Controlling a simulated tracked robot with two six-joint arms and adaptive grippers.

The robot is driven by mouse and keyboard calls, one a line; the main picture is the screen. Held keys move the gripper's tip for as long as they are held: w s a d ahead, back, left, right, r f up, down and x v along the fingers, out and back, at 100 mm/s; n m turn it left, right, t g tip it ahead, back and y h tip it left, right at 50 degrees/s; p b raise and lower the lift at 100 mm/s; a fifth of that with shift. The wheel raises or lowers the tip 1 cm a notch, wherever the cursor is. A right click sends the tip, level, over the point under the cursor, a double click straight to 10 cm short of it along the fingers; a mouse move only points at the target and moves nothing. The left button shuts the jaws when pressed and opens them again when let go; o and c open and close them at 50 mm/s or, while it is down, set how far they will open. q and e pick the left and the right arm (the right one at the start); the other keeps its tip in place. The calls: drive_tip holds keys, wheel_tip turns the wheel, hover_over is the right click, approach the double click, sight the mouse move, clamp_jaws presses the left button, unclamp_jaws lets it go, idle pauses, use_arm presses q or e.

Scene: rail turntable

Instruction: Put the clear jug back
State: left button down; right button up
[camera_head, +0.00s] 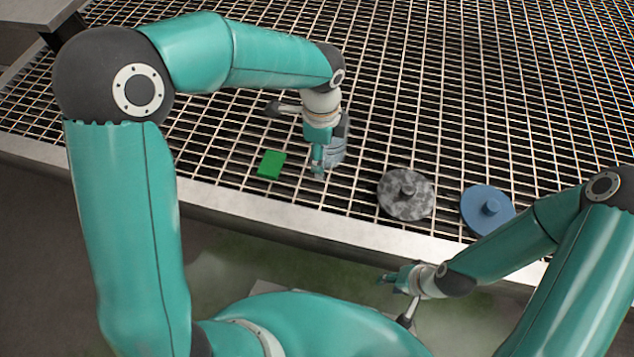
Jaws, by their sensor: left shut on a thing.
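The clear jug (338,150) stands on the metal grating, a little left of the picture's middle, and looks upright. My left gripper (319,168) points down at the jug's near left side and is shut on it. The gripper and wrist hide part of the jug. Whether its base touches the grating is hard to tell. My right gripper (385,279) is in front of the grating's near edge, low in the picture, away from the jug. Its fingers are too small to tell open from shut.
A green block (271,164) lies on the grating (440,100) left of the jug. A mottled grey disc with a knob (405,197) and a blue disc with a knob (487,211) lie to the right. The grating behind them is clear. A pale rim (290,222) edges the near side.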

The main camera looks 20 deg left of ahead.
use_arm(q)
wheel_tip(320, 180, down, 12)
drive_tip(key=b, duration=0.4)
drive_tip(key=shift+f, duration=0.25)
drive_tip(key=shift+c, duration=1.4)
unclamp_jaws()
use_arm(e)
wheel_tip(320, 180, down, 5)
drive_tip(key=shift+r, duration=0.2)
use_arm(q)
drive_tip(key=shift+r, duration=0.1)
wheel_tip(320, 180, up, 12)
drive_tip(key=p, duration=0.4)
drive_tip(key=shift+a, duration=0.1)
use_arm(e)
wheel_tip(320, 180, up, 4)
drive_tip(key=shift+r, duration=0.2)
